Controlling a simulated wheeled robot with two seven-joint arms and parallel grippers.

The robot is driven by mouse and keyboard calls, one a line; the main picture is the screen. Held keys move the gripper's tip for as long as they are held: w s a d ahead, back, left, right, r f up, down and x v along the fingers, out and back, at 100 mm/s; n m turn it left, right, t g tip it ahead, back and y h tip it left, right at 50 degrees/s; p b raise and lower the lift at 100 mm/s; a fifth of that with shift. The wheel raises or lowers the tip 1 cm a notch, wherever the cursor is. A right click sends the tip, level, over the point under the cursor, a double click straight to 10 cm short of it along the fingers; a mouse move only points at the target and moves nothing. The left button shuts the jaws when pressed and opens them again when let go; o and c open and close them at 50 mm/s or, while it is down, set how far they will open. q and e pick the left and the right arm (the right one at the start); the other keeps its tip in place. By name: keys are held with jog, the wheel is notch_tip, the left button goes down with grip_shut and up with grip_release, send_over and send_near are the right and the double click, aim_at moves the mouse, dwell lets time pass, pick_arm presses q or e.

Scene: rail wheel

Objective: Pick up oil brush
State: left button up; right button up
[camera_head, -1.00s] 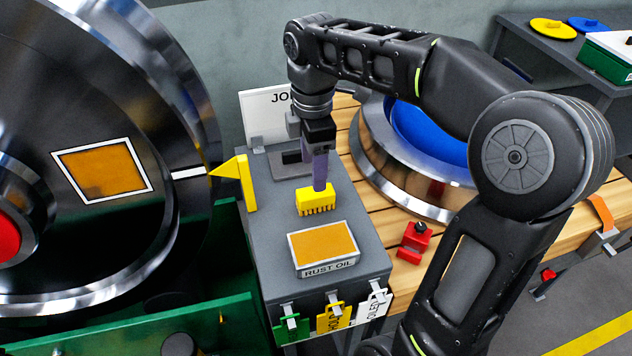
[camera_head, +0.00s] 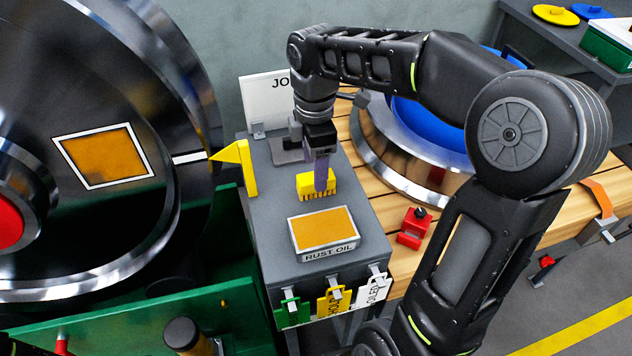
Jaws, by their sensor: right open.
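The oil brush shows as a yellow block with bristle-like teeth (camera_head: 306,187) on the grey cabinet top (camera_head: 275,215), behind the rust oil tray (camera_head: 324,231). My right gripper (camera_head: 321,188) reaches down from above, with its purple-grey fingers at the right part of the brush. It is open, and one finger overlaps the yellow block in the picture. I cannot tell whether it touches the brush. The gripper hides part of the brush and of the grey fixture behind it. My left gripper is not in view.
A large dark wheel (camera_head: 150,225) with an orange patch stands at left, with a yellow pointer (camera_head: 235,165) beside it. Coloured tags (camera_head: 335,298) hang on the cabinet front. A red block (camera_head: 413,229) and a metal ring (camera_head: 385,175) sit on the wooden bench at right.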

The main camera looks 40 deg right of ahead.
notch_tip(320, 180, down, 4)
jog(key=shift+s+r, duration=0.1)
jog(key=shift+c, duration=0.2)
dwell(0.4)
grip_shut()
dwell(0.5)
